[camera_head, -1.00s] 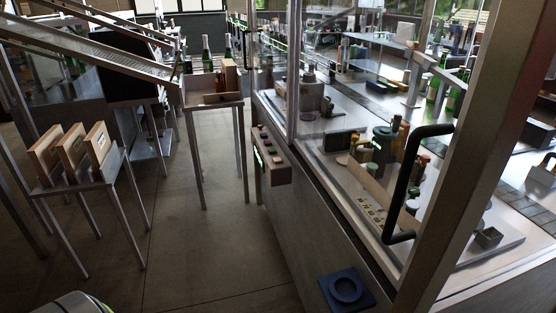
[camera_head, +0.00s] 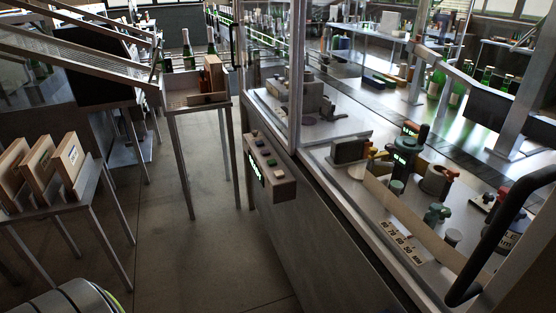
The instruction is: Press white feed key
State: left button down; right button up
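The control box (camera_head: 268,166) is fixed to the near left side of the machine bench. It has a row of small keys on its sloping top and a green lit display (camera_head: 254,168) on its left face. A pale key (camera_head: 279,173) sits at the near end of the row and looks like the white feed key, but it is too small to be sure. A red key (camera_head: 271,162) is just behind it, with darker keys further back. Neither of my grippers is in view, and nothing touches the box.
A black door handle (camera_head: 497,240) and glass guard frame stand at the right. A small table (camera_head: 200,103) with bottles and a wooden box is behind. Wooden boxes (camera_head: 40,165) stand on a stand at left. The floor (camera_head: 190,240) left of the control box is clear.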

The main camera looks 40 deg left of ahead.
aim_at(279, 174)
jog(key=i+j+z, duration=0.1)
jog(key=j, duration=0.55)
jog(key=i+j+z, duration=0.1)
jog(key=j, duration=0.55)
jog(key=i+j+z, duration=0.15)
jog(key=j, duration=0.5)
jog(key=i+j+z, duration=0.1)
jog(key=j, duration=0.6)
jog(key=i, duration=0.05)
